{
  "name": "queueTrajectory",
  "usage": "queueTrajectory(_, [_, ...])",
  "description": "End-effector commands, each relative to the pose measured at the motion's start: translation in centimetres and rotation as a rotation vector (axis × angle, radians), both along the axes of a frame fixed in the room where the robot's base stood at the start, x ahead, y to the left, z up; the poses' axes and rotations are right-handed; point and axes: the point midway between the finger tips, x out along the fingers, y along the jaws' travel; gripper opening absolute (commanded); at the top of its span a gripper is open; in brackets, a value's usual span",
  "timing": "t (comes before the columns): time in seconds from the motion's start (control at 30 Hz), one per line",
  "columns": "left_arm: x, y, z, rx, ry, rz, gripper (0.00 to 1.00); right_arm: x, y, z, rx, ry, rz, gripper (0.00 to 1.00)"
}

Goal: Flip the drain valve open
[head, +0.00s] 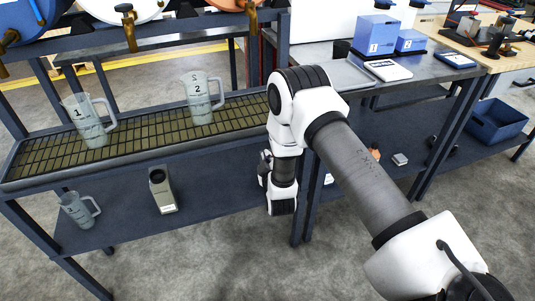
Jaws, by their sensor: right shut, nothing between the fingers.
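Brass taps hang from the drums at the top left, one on the white drum (130,28) and one further right (252,20). I cannot tell whether any of these is the drain valve; no other valve can be made out. A slatted drip tray (150,133) runs along the rack below them. My right arm reaches in from the lower right and bends down at the tray's right end. My right gripper (264,170) is small and mostly hidden by the wrist, low beside the tray's right end; it is shut and empty. My left gripper is out of view.
Jugs marked 1 (88,120) and 2 (203,98) stand on the tray. Another jug (78,209) and a grey canister (161,190) are on the lower shelf. Blue boxes (376,36) and a scale (388,70) are on the right bench. Floor in front is clear.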

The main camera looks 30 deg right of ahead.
Motion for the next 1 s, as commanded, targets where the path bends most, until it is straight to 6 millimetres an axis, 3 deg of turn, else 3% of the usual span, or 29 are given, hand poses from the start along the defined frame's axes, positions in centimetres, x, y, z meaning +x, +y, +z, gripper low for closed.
queueTrajectory(0.63, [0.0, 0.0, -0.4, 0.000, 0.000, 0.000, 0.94, -0.2, -1.0, -2.7, -0.580, 0.139, -0.001, 0.00])
queueTrajectory(1.0, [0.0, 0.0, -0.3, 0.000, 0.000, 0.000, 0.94, -0.2, -0.9, -2.4, -0.570, 0.137, 0.002, 0.00])
